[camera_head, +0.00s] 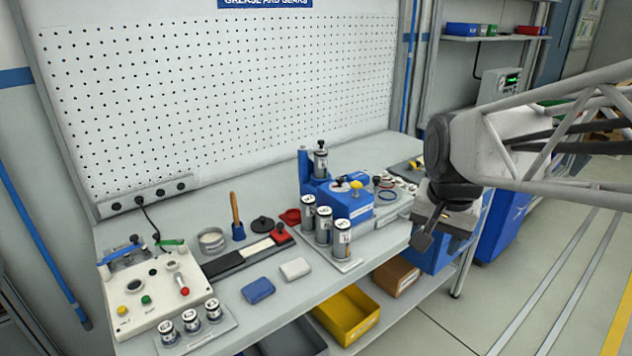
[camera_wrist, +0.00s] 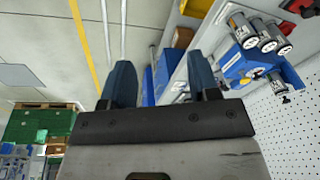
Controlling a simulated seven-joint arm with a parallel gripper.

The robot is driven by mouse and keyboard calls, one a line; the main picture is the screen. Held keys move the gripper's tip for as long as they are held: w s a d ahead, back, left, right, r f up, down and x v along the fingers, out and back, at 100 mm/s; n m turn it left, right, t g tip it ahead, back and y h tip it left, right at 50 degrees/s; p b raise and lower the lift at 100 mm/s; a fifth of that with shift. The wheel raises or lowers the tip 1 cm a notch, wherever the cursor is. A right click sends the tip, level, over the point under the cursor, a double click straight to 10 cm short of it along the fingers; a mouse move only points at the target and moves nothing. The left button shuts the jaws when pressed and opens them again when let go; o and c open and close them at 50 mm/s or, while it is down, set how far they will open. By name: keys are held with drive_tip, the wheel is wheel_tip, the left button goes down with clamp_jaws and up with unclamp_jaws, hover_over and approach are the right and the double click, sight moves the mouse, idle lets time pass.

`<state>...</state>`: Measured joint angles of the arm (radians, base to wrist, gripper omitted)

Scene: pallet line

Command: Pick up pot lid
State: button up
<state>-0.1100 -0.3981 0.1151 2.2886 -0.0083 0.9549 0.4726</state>
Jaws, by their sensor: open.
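A round black lid (camera_head: 262,224) with a small knob lies flat on the workbench, in the middle toward the back. It appears to be the pot lid. A shallow round metal pot (camera_head: 211,240) stands to its left; its top looks uncovered. My gripper (camera_head: 428,238) is open and empty beyond the right front edge of the bench, well to the right of the lid. Its two fingers also show spread apart in the wrist view (camera_wrist: 162,78). I cannot make out the lid in the wrist view.
On the workbench (camera_head: 240,307), a wooden-handled brush (camera_head: 236,216) and red-knobbed slide (camera_head: 279,234) stand close to the lid. Canisters (camera_head: 324,225) and a blue machine (camera_head: 345,201) lie between lid and gripper. A perforated panel (camera_head: 220,90) rises behind.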

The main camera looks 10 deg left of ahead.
drive_tip(key=w+a+m, duration=0.2)
drive_tip(key=w+a, duration=0.2)
drive_tip(key=w, duration=0.3)
drive_tip(key=w+a+m, duration=0.2)
drive_tip(key=w+a, duration=0.3)
drive_tip(key=w, duration=0.2)
drive_tip(key=m+g, duration=0.2)
drive_tip(key=m, duration=0.8)
hover_over(262, 217)
wheel_tip(262, 217, down, 20)
drive_tip(key=shift+d+f, duration=0.1)
drive_tip(key=shift+d, duration=0.05)
drive_tip(key=shift+a+f, duration=0.1)
drive_tip(key=shift+a, duration=0.1)
drive_tip(key=shift+f, duration=1.3)
